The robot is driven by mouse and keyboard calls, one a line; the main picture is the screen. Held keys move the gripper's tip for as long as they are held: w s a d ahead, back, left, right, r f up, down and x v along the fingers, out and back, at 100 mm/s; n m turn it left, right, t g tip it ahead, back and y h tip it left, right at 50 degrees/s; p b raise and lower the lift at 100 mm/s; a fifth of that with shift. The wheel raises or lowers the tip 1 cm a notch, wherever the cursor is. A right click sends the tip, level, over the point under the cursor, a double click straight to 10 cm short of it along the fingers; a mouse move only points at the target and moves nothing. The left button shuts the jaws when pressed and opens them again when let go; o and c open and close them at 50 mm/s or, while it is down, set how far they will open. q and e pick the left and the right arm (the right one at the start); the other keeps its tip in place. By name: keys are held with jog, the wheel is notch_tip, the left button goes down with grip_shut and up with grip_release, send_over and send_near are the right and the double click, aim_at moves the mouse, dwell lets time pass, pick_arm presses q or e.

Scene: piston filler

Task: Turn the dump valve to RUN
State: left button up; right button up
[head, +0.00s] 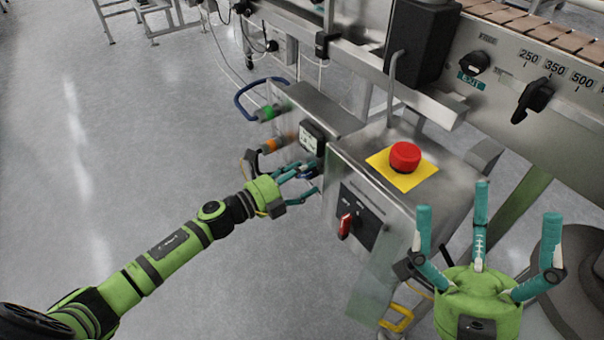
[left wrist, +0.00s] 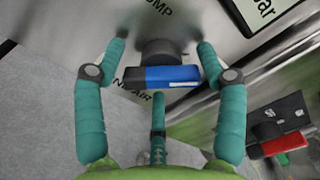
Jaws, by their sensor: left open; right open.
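The dump valve (left wrist: 163,77) shows in the left wrist view as a dark round hub with a bar handle, part black and part blue. Part of the word DUMP is printed beside it, and lettering with AIR is partly hidden by the handle. The handle lies roughly level across that picture. My left gripper (head: 312,177) is open, its teal fingers spread around the valve, one on each side and one below; I cannot tell if any touches. In the head view the valve is mostly hidden by the fingers. My right gripper (head: 482,240) is open and empty, fingers up, at lower right.
A steel box carries a red emergency button (head: 404,156) on a yellow plate and a red switch (head: 345,226). A gauge display (head: 311,140) sits just above the valve. A conveyor panel with black knobs (head: 533,99) is at upper right. Floor is clear at left.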

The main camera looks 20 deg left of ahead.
pick_arm(q)
jog(key=shift+a, duration=0.15)
jog(key=v, duration=1.2)
